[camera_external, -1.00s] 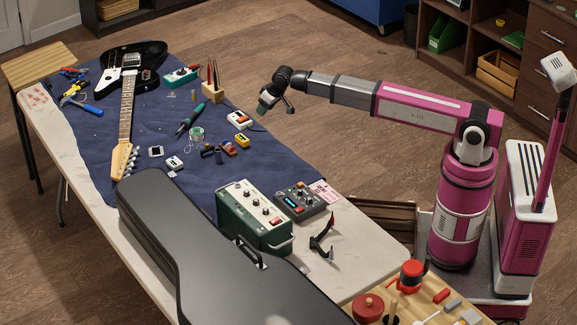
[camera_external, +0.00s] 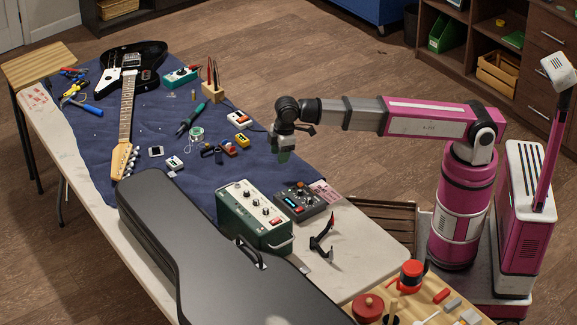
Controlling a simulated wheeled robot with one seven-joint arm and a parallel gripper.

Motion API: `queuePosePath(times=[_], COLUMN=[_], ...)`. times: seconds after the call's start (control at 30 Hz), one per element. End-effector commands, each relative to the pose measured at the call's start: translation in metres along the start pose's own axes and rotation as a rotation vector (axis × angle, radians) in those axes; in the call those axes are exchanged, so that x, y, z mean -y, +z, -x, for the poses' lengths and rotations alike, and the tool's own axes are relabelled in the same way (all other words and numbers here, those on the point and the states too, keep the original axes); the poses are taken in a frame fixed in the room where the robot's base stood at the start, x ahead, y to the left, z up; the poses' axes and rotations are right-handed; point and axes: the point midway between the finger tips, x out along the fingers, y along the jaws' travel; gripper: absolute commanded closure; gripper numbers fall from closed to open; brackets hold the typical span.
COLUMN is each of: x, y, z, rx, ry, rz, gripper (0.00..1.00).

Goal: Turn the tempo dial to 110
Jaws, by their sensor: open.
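The dial markings are too small to read, so I cannot tell which knob is the tempo dial. My gripper (camera_external: 283,157) points down in the air, above and a little left of the grey box in the picture. It is open, and nothing shows between its fingers. It is apart from both boxes.
A black guitar case (camera_external: 180,225) lies along the table's front. A black clamp-like tool (camera_external: 322,240) lies right of the green box. A pink card (camera_external: 325,192) lies beside the grey box. A guitar (camera_external: 127,100) and small parts lie on the blue cloth (camera_external: 95,135).

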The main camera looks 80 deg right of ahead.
Motion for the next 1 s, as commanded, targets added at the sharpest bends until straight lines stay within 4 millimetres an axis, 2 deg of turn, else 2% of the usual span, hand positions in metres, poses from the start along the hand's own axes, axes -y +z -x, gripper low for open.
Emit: queuePosePath(times=[0.03,0.2,0.3,0.4,0.5,0.67,1.0], x=[0.026,0.097,0.130,0.152,0.165,0.170,0.171], y=[0.000,0.006,0.011,0.016,0.019,0.021,0.028], z=[0.007,0.027,0.036,0.043,0.048,0.045,0.002], rx=[0.013,0.065,0.091,0.110,0.120,0.126,0.127], ry=[-0.009,-0.037,-0.050,-0.060,-0.065,-0.068,-0.068], rz=[0.061,0.248,0.339,0.403,0.441,0.456,0.453], gripper=[0.53,0.53,0.53,0.53,0.53,0.53,0.53])
